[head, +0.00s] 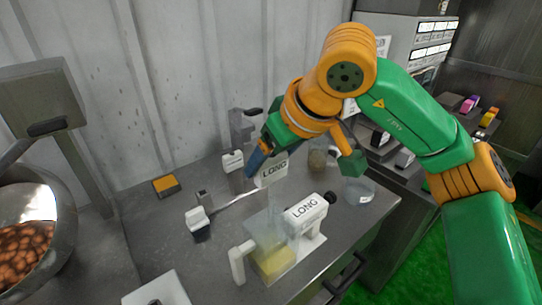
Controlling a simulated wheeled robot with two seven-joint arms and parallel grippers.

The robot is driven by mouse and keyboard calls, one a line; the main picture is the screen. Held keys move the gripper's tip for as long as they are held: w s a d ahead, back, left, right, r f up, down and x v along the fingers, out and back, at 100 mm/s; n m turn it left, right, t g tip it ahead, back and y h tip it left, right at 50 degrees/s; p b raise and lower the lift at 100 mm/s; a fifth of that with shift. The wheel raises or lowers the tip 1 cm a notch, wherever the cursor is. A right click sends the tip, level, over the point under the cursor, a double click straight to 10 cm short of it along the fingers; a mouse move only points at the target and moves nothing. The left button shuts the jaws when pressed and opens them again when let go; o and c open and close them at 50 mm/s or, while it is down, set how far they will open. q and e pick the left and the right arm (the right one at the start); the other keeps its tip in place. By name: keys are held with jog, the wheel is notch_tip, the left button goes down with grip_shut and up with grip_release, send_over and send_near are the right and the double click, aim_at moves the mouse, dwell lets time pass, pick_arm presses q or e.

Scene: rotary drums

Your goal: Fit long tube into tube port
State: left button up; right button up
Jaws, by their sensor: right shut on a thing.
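My right gripper (262,160) reaches down from the upper right, shut on the white block labelled LONG of the long tube (272,172). A clear, faint tube seems to hang from this block toward the container below; its lower end is hard to make out. A second white block labelled LONG, which looks like the tube port (305,208), sits lower and to the right, on a white stand with a dark knob. The held block is above and left of it, apart from it. My left gripper is not in view.
A clear container with yellow contents (273,263) stands below the held tube. A white-and-dark tool (199,222) and an orange-topped pad (166,186) lie to the left. A glass beaker (358,190) stands right. A metal drum (35,225) holds brown pieces at far left.

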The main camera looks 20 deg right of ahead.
aim_at(273, 208)
jog(key=shift+f+b, duration=5.1)
jog(key=shift+f, duration=1.2)
jog(key=o, duration=1.2)
jog(key=shift+o, duration=0.2)
jog(key=shift+r, duration=0.1)
jog(key=v, duration=0.7)
